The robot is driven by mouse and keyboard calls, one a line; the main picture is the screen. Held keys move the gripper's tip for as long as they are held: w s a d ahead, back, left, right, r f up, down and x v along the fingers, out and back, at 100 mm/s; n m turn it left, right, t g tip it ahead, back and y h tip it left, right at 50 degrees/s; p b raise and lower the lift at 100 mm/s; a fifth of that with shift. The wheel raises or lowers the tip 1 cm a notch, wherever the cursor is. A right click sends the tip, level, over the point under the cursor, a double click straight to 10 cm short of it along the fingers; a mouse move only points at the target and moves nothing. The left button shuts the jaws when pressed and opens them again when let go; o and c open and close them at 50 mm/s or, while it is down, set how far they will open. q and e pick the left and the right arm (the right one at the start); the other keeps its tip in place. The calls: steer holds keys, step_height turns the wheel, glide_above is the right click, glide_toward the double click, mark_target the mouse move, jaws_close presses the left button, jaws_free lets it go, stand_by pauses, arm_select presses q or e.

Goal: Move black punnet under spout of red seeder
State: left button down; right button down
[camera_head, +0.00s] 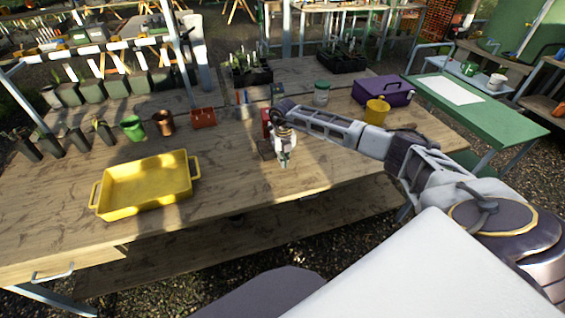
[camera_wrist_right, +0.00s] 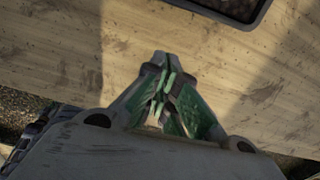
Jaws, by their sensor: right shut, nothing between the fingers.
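My right gripper (camera_head: 284,162) points down over the middle of the wooden table, near its front edge. Its fingertips (camera_wrist_right: 163,85) are together and empty in the right wrist view. A red upright thing (camera_head: 267,121), which looks like the red seeder, stands just behind the gripper and is mostly hidden by it; its spout cannot be made out. A dark low shape (camera_head: 265,150) lies at its foot, left of the gripper. In the right wrist view a black-rimmed tray-like thing (camera_wrist_right: 215,16), perhaps the black punnet, is cut off at the top, apart from the fingers. My left gripper is out of view.
A yellow tray (camera_head: 150,202) lies on the left of the table (camera_head: 225,180). A green pot (camera_head: 132,128), a copper pot (camera_head: 163,123) and an orange-red box (camera_head: 203,119) stand behind. A yellow mug (camera_head: 376,112), a jar (camera_head: 321,94) and a purple case (camera_head: 380,92) are at right.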

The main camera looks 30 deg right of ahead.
steer(key=shift+w+d+r, duration=0.2)
steer(key=shift+r, duration=0.5)
step_height(320, 180, up, 7)
steer(key=shift+b, duration=0.4)
steer(key=shift+s+a+r, duration=0.1)
